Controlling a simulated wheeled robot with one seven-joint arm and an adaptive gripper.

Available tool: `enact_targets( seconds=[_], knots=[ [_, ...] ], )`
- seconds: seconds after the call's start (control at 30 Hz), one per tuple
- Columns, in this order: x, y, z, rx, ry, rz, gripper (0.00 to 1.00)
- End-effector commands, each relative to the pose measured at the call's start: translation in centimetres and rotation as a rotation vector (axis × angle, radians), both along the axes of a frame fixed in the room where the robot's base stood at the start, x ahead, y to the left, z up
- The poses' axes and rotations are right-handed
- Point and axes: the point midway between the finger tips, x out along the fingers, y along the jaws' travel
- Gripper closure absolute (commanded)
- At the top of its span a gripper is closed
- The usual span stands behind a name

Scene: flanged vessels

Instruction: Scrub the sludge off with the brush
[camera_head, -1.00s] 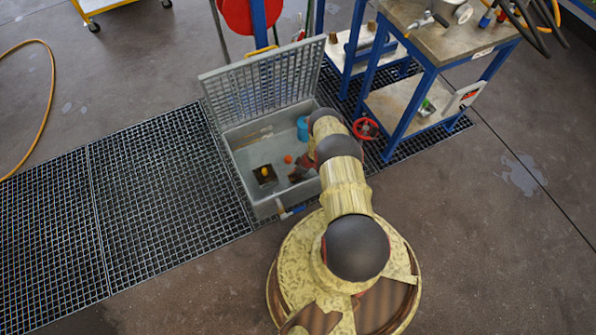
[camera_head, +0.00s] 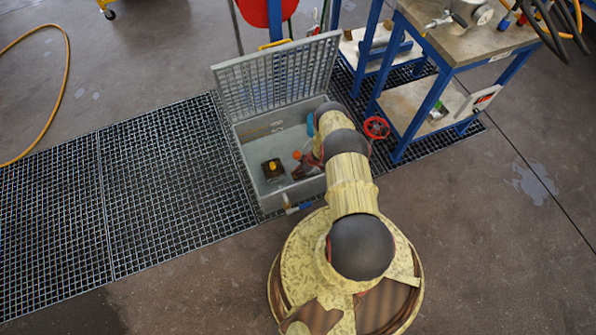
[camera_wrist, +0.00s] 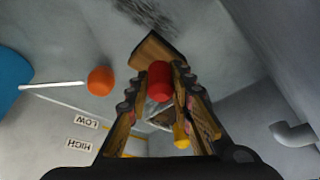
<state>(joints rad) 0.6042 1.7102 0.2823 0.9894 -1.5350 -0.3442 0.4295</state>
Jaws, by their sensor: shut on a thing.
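My gripper (camera_wrist: 160,115) reaches into an open grey tank (camera_head: 248,183). Its fingers are shut on the brush (camera_wrist: 160,80), of which a red handle end and a brown block-shaped head (camera_wrist: 153,52) show. A dark, streaky sludge patch (camera_wrist: 146,14) lies on the grey tank surface just beyond the brush head in the wrist view. I cannot tell whether the bristles touch it. In the head view my gripper (camera_head: 307,166) is small and partly hidden by my arm, and the sludge cannot be made out.
An orange float (camera_wrist: 100,81) on a white rod and a blue cylinder (camera_wrist: 12,82) are left of my gripper. A dark block with a yellow knob (camera_head: 272,169) sits in the tank. The grated lid (camera_head: 277,77) stands open behind. A blue-framed bench (camera_head: 433,97) is right.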

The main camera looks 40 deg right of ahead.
Motion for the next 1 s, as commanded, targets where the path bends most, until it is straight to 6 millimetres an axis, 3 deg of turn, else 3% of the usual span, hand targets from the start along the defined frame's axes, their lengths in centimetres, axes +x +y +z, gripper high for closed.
enact_targets(
  seconds=[0.03, 1.0],
  knots=[
    [-3.0, 0.6, -1.8, 0.013, 0.039, -0.009, 1.00],
    [-3.8, -3.4, -1.4, 0.007, 0.036, -0.003, 1.00]
  ],
)
